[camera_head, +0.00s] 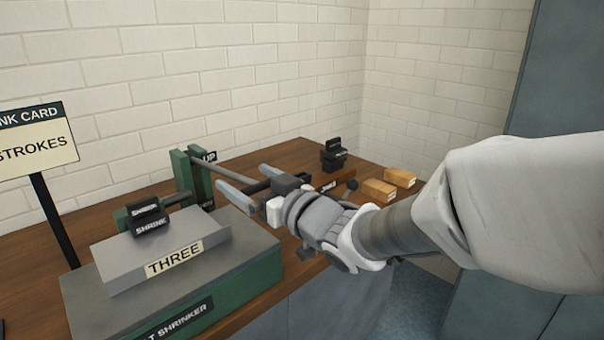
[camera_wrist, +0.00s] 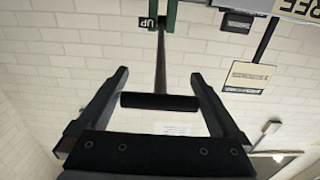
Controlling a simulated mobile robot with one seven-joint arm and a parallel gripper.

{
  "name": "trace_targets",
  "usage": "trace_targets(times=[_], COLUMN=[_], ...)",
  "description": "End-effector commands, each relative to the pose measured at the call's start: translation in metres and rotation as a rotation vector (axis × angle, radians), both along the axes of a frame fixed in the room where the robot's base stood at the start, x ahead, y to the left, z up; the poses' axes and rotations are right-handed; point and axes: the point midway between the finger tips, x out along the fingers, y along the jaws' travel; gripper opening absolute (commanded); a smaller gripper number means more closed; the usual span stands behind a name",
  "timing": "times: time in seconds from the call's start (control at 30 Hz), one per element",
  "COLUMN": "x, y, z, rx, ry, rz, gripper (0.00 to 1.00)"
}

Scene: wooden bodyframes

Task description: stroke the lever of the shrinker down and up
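The shrinker has a green and grey base (camera_head: 215,270) with a plate marked "THREE". Green uprights (camera_head: 186,175) stand behind it, by a label reading "UP" (camera_wrist: 148,23). The lever (camera_head: 232,168) is a grey rod reaching from the uprights toward my gripper, at about the height of the "UP" label. Its black crossbar handle (camera_wrist: 160,102) lies between my fingers in the wrist view, with a small gap visible on each side. My gripper (camera_head: 240,177) is open around the handle, and its spread fingers also show in the wrist view (camera_wrist: 160,73). Part of the handle is hidden in the head view.
Black blocks marked "SHRINK" (camera_head: 150,220) sit on the grey plate. A sign card (camera_head: 40,140) stands on a post at left. A brick wall is behind.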

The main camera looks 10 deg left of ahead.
Motion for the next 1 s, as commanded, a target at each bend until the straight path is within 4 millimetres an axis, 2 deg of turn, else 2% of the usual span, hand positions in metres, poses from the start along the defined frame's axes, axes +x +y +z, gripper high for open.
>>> trace_targets(times=[0.03, 0.07, 0.57, 0.77, 1.0], x=[0.000, 0.000, 0.000, 0.000, 0.001], y=[0.000, 0.000, 0.000, 0.000, 0.001], z=[0.000, 0.000, 0.000, 0.001, 0.012], rx=[0.000, 0.000, 0.000, -0.001, -0.019], ry=[0.000, 0.000, 0.000, 0.001, 0.015], rz=[0.000, 0.000, 0.000, 0.000, 0.000], gripper=[0.96, 0.91, 0.01, 0.00, 0.00])
